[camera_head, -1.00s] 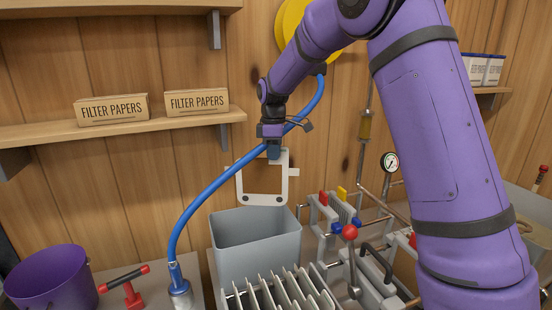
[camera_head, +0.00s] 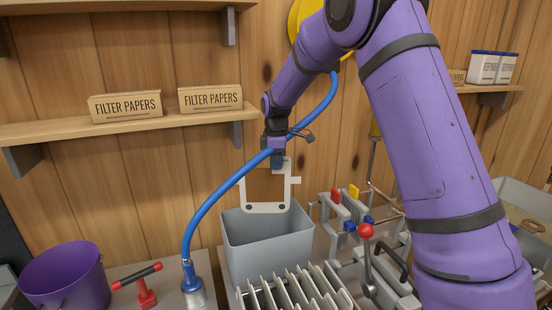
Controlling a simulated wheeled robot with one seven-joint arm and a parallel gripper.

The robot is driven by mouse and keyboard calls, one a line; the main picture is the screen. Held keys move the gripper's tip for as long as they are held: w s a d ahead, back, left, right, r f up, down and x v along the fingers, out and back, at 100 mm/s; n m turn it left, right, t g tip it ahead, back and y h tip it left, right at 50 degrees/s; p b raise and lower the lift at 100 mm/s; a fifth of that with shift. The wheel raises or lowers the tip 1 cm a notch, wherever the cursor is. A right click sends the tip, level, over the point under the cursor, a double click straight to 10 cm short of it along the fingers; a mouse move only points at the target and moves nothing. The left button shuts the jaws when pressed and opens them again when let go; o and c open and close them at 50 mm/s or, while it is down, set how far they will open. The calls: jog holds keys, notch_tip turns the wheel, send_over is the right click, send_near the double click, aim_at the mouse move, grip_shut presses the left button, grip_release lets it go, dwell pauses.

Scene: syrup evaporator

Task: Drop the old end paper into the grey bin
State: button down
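The old end paper (camera_head: 266,208) is a pale sheet with a tan middle, a side tab and two dark spots along its bottom edge. I cannot tell whether the tan is a stain or an opening. My gripper (camera_head: 277,160) appears shut on its top edge, and the sheet hangs upright below it. The grey bin (camera_head: 268,232) stands below, open at the top. The sheet's bottom edge overlaps the bin's back rim in the picture; its exact depth over the opening is unclear.
A blue hose (camera_head: 215,202) arcs from a metal fitting past my gripper. White plates (camera_head: 290,292) stand in front of the bin, with levers (camera_head: 366,231) at right. A purple bucket (camera_head: 65,280) stands at left. Filter paper boxes (camera_head: 210,98) sit on the shelf behind.

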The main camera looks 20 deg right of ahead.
aim_at(277, 181)
jog(key=shift+f, duration=0.1)
jog(key=shift+f, duration=7.25)
jog(key=c, duration=0.9)
grip_release()
jog(key=shift+c, duration=0.2)
jog(key=shift+r, duration=4.05)
